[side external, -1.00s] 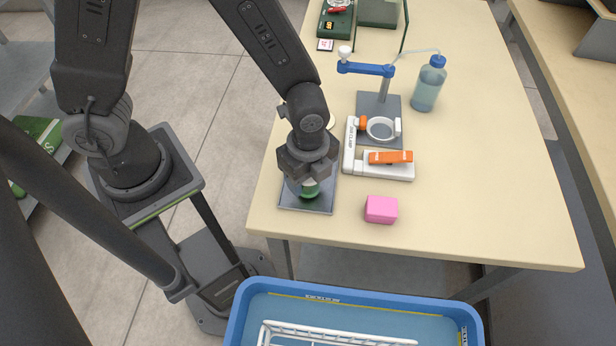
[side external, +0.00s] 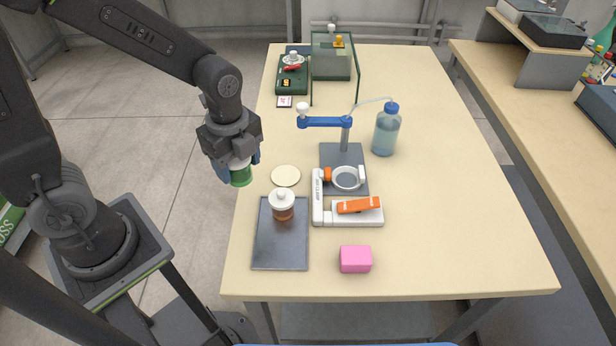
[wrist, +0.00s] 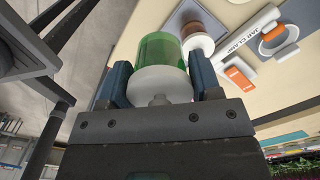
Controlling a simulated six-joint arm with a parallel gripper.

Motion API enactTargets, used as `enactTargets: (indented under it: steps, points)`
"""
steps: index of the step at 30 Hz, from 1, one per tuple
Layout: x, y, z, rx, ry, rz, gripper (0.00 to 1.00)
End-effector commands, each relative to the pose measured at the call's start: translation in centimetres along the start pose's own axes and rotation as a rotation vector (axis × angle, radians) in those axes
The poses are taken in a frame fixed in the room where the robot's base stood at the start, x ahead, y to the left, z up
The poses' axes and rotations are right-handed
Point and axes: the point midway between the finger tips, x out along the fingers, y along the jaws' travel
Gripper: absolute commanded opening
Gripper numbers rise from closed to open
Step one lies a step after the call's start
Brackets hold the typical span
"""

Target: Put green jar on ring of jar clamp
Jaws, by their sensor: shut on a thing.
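My gripper (side external: 238,164) is shut on the white lid of the green jar (side external: 241,177) and holds it in the air by the table's left edge. In the wrist view the green jar (wrist: 160,47) sits between the blue fingers (wrist: 160,88), lid towards the palm. The jar clamp (side external: 318,205) is white with an orange lever (side external: 358,205); it lies on the table to the right of my gripper. Its white ring (side external: 348,178) looks empty, over a grey stand base. The clamp (wrist: 250,38) and ring (wrist: 274,42) also show in the wrist view.
A brown jar with a white lid (side external: 282,208) stands on the grey tray (side external: 280,250). A cream disc (side external: 286,176), a pink block (side external: 355,259) and a blue-capped bottle (side external: 386,132) are nearby. A blue arm (side external: 325,123) on a post overhangs near the ring. The table's right side is clear.

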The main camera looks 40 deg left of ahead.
Motion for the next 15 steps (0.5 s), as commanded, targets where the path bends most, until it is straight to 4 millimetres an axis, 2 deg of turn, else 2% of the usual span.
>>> enactTargets:
  steps: [5,15]
  points:
    - [-0.5,-3.1,-0.8,-0.083,0.0,-0.002,0.3]
    - [-0.7,-14.4,-4.6,-0.448,-0.001,-0.001,0.3]
